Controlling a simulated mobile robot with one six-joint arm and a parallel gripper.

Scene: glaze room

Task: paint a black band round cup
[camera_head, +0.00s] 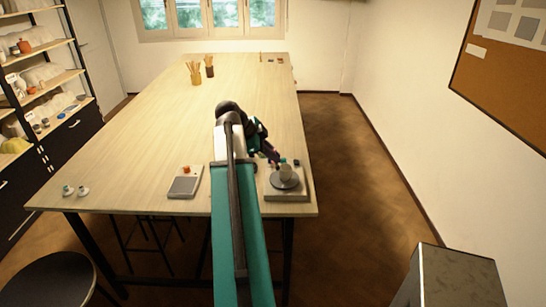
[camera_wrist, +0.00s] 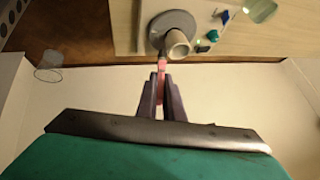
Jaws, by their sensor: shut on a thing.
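A pale grey-beige cup (camera_head: 286,171) stands on a round grey turntable (camera_head: 285,184) near the table's front right corner. In the wrist view the cup (camera_wrist: 178,46) sits at the edge of the turntable disc (camera_wrist: 168,24). My gripper (camera_head: 273,158) is just left of and behind the cup. In the wrist view my gripper (camera_wrist: 163,92) is shut on a thin pinkish-red handle (camera_wrist: 162,67), which looks like a brush. It points toward the cup; its tip is too small to tell whether it touches. No black band is visible on the cup.
Small blue (camera_wrist: 213,35) and green (camera_wrist: 225,16) things and a clear jar (camera_wrist: 260,10) lie close by the turntable. A grey device (camera_head: 185,185), two small pots (camera_head: 75,190) and brush holders (camera_head: 196,75) stand on the table. Its middle is clear.

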